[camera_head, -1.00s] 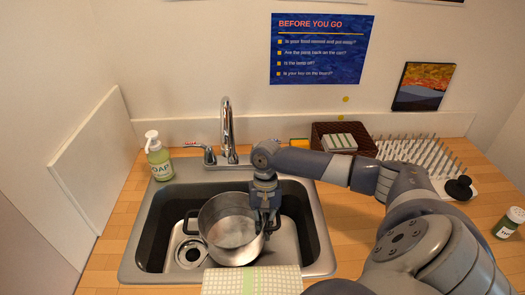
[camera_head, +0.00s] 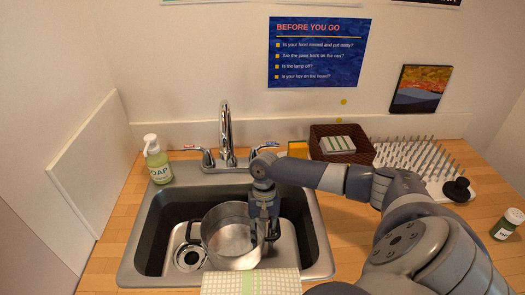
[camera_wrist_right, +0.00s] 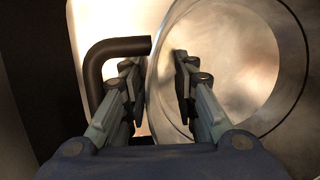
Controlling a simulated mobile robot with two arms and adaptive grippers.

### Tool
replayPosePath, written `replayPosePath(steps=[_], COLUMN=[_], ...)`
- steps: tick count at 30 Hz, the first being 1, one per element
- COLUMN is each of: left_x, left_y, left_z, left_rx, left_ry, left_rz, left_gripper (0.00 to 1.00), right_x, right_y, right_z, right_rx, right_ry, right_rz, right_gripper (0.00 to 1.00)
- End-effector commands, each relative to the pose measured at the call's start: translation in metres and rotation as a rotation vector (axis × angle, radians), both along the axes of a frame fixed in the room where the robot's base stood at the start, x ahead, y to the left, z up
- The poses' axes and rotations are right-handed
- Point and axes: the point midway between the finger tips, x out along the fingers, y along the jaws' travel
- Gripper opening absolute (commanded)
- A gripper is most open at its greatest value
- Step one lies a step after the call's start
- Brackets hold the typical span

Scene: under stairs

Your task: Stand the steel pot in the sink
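The steel pot (camera_head: 228,240) stands upright in the sink (camera_head: 153,230), its open top facing up. It appears to rest on the sink floor, right of the drain (camera_head: 189,257). My right gripper (camera_head: 265,235) is at the pot's right side. In the right wrist view, its fingers (camera_wrist_right: 158,90) are apart, one outside the pot wall and one inside, with visible gaps. The black pot handle (camera_wrist_right: 110,48) shows beside the outer finger. The pot's lower front is partly hidden by a cloth. My left gripper is not in view.
The faucet (camera_head: 226,135) stands behind the sink. A soap bottle (camera_head: 158,162) is at the back left corner. A checked cloth (camera_head: 250,283) lies over the front edge. A brown basket (camera_head: 342,150) and a dish rack (camera_head: 415,160) stand at the right.

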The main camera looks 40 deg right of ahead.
Motion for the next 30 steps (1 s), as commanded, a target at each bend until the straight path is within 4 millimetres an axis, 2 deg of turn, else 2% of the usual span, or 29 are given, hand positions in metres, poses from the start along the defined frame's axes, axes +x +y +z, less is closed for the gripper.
replayPosePath(steps=[15, 21, 30], left_x=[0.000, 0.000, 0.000], left_y=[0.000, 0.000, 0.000], left_z=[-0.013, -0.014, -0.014], left_rx=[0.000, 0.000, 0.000], left_ry=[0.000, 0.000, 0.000], left_rz=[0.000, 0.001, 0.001], left_gripper=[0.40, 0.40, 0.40], right_x=[0.019, 0.021, 0.021], right_y=[-0.020, -0.023, -0.024], right_z=[0.094, 0.109, 0.110], right_rx=[0.000, 0.001, 0.001], right_ry=[-0.006, -0.002, -0.001], right_rz=[-0.001, -0.001, -0.001], right_gripper=[0.27, 0.27, 0.27])
